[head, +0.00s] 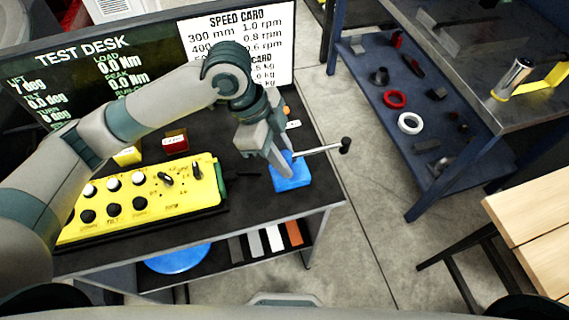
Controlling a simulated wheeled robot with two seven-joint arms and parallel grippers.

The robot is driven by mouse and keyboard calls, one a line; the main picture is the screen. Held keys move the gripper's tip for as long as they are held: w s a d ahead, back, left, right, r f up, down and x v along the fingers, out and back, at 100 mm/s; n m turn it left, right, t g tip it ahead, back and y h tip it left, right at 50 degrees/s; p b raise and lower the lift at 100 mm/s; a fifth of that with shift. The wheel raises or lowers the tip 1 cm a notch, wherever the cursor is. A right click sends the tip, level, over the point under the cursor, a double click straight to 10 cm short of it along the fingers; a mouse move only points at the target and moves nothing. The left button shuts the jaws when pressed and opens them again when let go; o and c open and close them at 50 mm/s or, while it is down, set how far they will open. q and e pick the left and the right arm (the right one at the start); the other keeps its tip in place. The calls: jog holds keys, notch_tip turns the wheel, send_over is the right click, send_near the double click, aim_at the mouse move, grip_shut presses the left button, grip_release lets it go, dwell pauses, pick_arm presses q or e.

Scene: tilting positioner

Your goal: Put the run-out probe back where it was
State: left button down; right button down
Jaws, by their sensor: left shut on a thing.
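The run-out probe (324,149) is a thin light rod with a dark round knob at its right end. It lies nearly level, pointing right past the desk's edge. My left gripper (286,166) comes down from above and is shut on the probe's left end, and its fingers hide that end. A blue block (292,181) stands on the desk's right corner, directly below the fingers in this view. I cannot tell whether the probe touches the block. My right gripper is not in view.
A yellow control box (150,205) with knobs stands left on the dark test desk (265,213). A red box (176,141) and the display panel (110,70) are behind. Right of the desk is open floor, then a blue shelf (420,120) with loose parts and a wooden table (530,215).

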pick_arm(q)
jog(key=shift+w+f, duration=0.1)
jog(key=shift+w, duration=0.1)
jog(key=shift+a+f+p, duration=0.1)
jog(key=shift+f+p, duration=0.45)
jog(key=shift+f, duration=1.45)
jog(key=shift+f, duration=0.1)
jog(key=c, duration=1.5)
grip_release()
jog(key=shift+c, duration=0.2)
